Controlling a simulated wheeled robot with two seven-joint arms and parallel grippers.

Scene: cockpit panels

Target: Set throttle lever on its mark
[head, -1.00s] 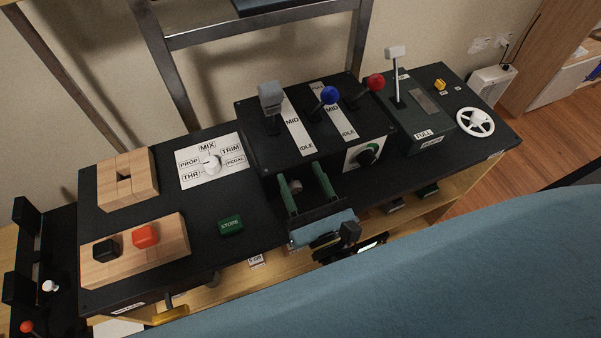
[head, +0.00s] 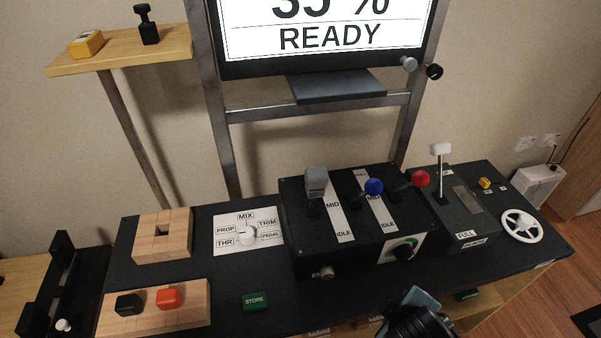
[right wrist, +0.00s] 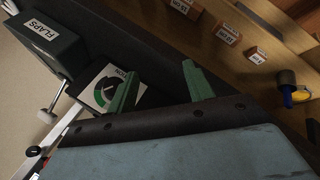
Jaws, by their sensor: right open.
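The lever box (head: 300,250) stands on the black panel in the head view. Its grey-headed lever (head: 316,183), which I take as the throttle, stands at the left beside a white strip (head: 337,208) marked MID and IDLE. A blue-knobbed lever (head: 373,187) and a red-knobbed lever (head: 420,179) stand to its right. My right gripper (right wrist: 160,70) is open and empty in the right wrist view, its green fingers apart near a dial (right wrist: 104,88). In the head view, part of my right arm shows at the bottom, clear of the levers. My left gripper is out of view.
A screen (head: 325,38) reads "35 %" and "READY". A selector knob (head: 247,234), a green STORE button (head: 255,301) and wooden blocks (head: 163,236) lie left of the lever box. A FLAPS box (right wrist: 45,40) and a white wheel (head: 521,226) are to the right.

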